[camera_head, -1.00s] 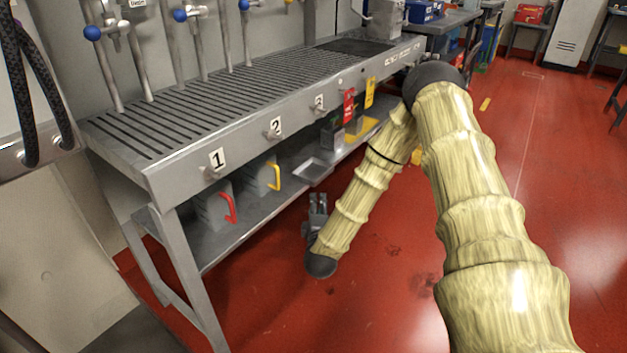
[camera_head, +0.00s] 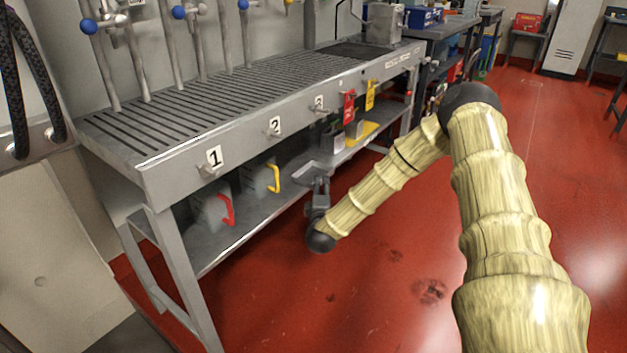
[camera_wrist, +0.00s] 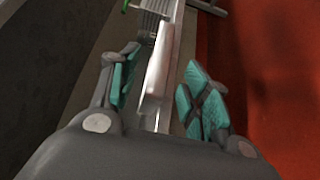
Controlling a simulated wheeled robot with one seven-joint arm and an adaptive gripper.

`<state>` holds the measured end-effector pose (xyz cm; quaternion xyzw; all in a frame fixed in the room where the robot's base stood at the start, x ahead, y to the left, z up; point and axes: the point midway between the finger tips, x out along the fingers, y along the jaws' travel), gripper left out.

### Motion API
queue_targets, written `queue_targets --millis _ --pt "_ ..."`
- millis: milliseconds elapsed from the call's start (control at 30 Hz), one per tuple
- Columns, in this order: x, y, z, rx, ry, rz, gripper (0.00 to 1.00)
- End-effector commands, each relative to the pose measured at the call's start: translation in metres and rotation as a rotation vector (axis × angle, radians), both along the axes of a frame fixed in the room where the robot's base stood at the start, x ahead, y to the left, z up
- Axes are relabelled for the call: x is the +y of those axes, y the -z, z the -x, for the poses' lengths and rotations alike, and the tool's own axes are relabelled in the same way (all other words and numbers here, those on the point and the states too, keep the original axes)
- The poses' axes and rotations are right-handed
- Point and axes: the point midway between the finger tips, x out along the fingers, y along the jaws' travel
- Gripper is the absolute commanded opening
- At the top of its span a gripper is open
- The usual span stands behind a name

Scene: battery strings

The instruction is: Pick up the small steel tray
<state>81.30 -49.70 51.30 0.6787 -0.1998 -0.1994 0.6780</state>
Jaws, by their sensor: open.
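The small steel tray (camera_head: 306,171) lies on the lower shelf of the steel bench, at its front edge in the head view. My gripper (camera_head: 321,183) is at that front edge, overlapping the tray's right part in the picture and hiding some of it. In the wrist view my gripper (camera_wrist: 160,85) is open, with teal pads on both fingers. A pale, narrow strip (camera_wrist: 160,65) runs between the fingers. I cannot tell whether it is the tray's rim or the shelf's edge. No contact is clear.
The lower shelf (camera_head: 215,248) also holds blocks with a red handle (camera_head: 228,208) and a yellow handle (camera_head: 274,178), and a yellow tray (camera_head: 362,133). The slatted bench top (camera_head: 200,110) is above. Open red floor (camera_head: 390,290) lies in front.

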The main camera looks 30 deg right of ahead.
Motion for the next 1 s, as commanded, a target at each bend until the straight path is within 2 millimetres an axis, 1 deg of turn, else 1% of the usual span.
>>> queue_targets --millis 33,200,500,567,700,767,800,1000 --pt "-0.004 0.004 -0.005 -0.001 0.002 0.000 0.47" --pt "-0.012 0.002 -0.019 0.000 0.001 0.000 0.47" --pt "-0.013 0.000 -0.022 0.001 -0.001 0.000 0.47" --pt "-0.013 0.001 -0.022 0.001 -0.001 0.000 0.38" --pt "-0.013 0.001 -0.022 0.001 -0.001 0.000 0.13" --pt "-0.013 0.001 -0.022 0.001 -0.001 0.000 0.02" --pt "-0.013 0.001 -0.022 0.001 -0.001 0.000 0.00" --pt "-0.013 0.000 -0.022 0.000 -0.001 0.000 0.00"
